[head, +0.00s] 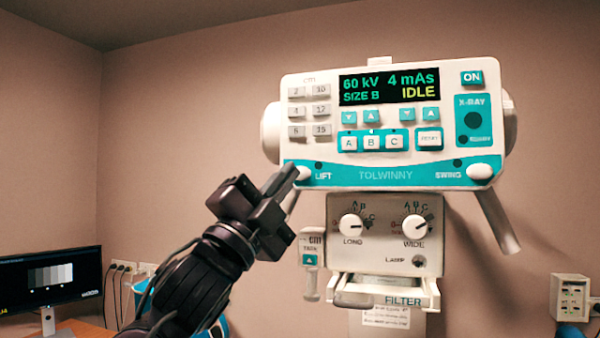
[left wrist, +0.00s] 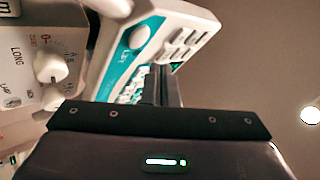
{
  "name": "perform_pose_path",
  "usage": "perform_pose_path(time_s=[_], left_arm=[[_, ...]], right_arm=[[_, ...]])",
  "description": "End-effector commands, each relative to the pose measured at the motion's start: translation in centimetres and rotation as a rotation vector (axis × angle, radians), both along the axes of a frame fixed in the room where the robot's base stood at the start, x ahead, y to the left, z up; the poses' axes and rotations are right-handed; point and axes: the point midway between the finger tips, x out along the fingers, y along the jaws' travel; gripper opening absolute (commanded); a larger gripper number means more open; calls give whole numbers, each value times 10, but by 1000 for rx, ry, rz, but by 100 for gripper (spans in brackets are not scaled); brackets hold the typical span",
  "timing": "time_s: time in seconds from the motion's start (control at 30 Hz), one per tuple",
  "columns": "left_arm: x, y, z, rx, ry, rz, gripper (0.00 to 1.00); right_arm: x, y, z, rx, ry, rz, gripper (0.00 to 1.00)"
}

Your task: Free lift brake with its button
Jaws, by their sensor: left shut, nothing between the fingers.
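The console (head: 390,130) hangs in the middle of the head view, its display reading 60 kV, 4 mAs, SIZE B, IDLE. The white lift button (head: 301,174) is at its lower left corner beside the word LIFT, partly covered by my gripper. A dark round indicator (head: 318,165) is above that word. My left gripper (head: 287,176) is shut and empty, its fingertips at this corner. In the left wrist view the lift button (left wrist: 139,37) shows clear beyond the dark fingers (left wrist: 161,84). I cannot tell whether the fingertips touch the console. My right gripper is out of view.
The swing button (head: 480,171) is at the console's lower right, with a handle (head: 497,220) below. The collimator (head: 385,235) with its LONG and WIDE knobs is underneath, with a filter tray (head: 385,292). A monitor (head: 50,283) stands at lower left. Open space lies left of the console.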

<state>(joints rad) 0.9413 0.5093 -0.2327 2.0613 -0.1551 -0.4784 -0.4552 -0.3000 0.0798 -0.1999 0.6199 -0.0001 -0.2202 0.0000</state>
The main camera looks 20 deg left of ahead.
Motion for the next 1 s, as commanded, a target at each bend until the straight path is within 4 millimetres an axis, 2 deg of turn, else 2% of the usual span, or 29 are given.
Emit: perform_pose_path(time_s=[0.1,0.3,1.0], left_arm=[[11,0,1,-1,-1,0,0],[18,-1,0,-1,-1,0,0],[18,-1,0,-1,-1,0,0]], right_arm=[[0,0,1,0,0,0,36],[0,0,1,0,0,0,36],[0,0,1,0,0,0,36]])
